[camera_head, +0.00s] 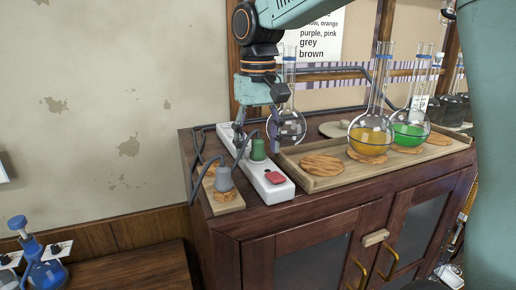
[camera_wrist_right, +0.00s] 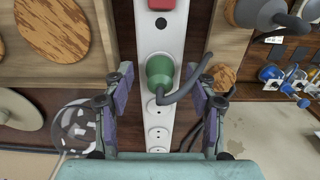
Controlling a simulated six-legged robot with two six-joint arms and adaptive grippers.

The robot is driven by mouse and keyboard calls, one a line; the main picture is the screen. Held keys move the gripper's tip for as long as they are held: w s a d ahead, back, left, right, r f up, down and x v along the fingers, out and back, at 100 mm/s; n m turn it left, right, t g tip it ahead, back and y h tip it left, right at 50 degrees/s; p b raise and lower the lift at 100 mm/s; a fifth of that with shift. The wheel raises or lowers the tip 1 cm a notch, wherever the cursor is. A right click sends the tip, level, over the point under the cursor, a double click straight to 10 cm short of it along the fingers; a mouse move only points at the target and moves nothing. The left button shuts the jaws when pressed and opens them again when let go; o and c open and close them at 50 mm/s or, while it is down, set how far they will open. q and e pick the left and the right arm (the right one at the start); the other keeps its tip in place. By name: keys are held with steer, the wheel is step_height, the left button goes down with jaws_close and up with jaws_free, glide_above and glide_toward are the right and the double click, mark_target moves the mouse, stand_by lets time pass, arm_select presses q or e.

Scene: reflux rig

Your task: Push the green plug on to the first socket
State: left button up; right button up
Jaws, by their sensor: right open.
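The green plug (camera_head: 258,149) stands upright on the white socket strip (camera_head: 277,192), near the end with the red switch (camera_head: 274,177). In the right wrist view the green plug (camera_wrist_right: 160,70) covers the socket position closest to the switch, and its grey cable bends off to the right. Whether it is fully seated I cannot tell. Several empty sockets (camera_wrist_right: 157,133) show behind it. My right gripper (camera_head: 258,132) points down over the strip. In the wrist view its open fingers (camera_wrist_right: 160,92) flank the plug with gaps on both sides. My left gripper is not in view.
A grey plug (camera_head: 223,179) stands on a cork piece on a wooden board left of the strip. Right of it, a wooden tray (camera_head: 330,180) holds cork mats and glass flasks with yellow (camera_head: 370,140) and green liquid (camera_head: 409,133). A clear flask (camera_head: 288,128) stands close beside my gripper.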

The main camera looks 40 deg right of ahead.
mark_target(259, 140)
step_height(259, 140, up, 12)
stand_by(0.6)
steer(key=shift+s, duration=0.1)
